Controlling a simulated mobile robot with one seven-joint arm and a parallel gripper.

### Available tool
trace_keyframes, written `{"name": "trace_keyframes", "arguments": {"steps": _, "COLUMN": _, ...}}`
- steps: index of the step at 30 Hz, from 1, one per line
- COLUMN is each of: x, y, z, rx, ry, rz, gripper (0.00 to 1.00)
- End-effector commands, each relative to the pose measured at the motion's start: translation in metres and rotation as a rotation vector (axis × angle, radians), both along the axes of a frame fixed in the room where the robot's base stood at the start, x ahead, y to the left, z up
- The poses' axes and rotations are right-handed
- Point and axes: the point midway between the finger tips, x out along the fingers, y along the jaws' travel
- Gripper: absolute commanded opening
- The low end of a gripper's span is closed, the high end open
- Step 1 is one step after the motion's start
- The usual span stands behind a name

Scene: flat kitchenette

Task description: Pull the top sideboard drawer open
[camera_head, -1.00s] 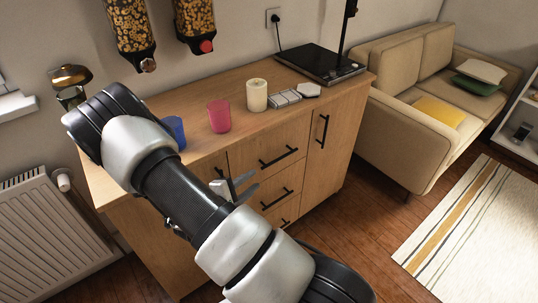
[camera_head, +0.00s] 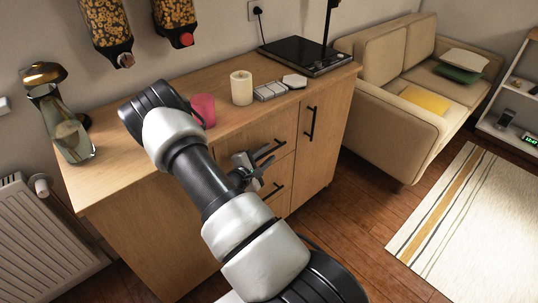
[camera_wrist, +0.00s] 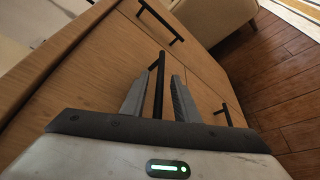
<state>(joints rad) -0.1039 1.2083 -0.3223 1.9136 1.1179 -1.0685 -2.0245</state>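The wooden sideboard (camera_head: 135,222) stands against the wall. Its top drawer (camera_head: 255,136) looks shut and has a black bar handle (camera_head: 270,151). In the wrist view the same bar handle (camera_wrist: 158,88) runs lengthwise between the two grey fingers. My gripper (camera_head: 258,169) is in front of the top drawer, and my arm hides part of the sideboard front. In the wrist view my gripper (camera_wrist: 160,77) is open, with a visible gap between each finger and the bar. Whether the bar lies fully at fingertip depth is hard to tell.
A lower drawer handle (camera_head: 272,191) and a door handle (camera_head: 310,123) are close by. A pink cup (camera_head: 204,109), a candle (camera_head: 241,88) and a glass vase (camera_head: 72,138) stand on top. A sofa (camera_head: 388,125) is at right; floor in front is free.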

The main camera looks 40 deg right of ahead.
Motion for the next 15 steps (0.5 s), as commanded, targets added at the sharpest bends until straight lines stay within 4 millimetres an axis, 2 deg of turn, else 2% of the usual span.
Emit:
{"name": "trace_keyframes", "arguments": {"steps": 6, "x": 0.006, "y": -0.015, "z": -0.004, "rx": 0.001, "ry": 0.000, "rz": -0.001, "gripper": 0.28}}
{"name": "trace_keyframes", "arguments": {"steps": 14, "x": 0.007, "y": -0.016, "z": -0.004, "rx": 0.001, "ry": 0.000, "rz": -0.001, "gripper": 0.28}}
{"name": "trace_keyframes", "arguments": {"steps": 15, "x": 0.007, "y": -0.016, "z": -0.004, "rx": 0.001, "ry": 0.000, "rz": -0.001, "gripper": 0.24}}
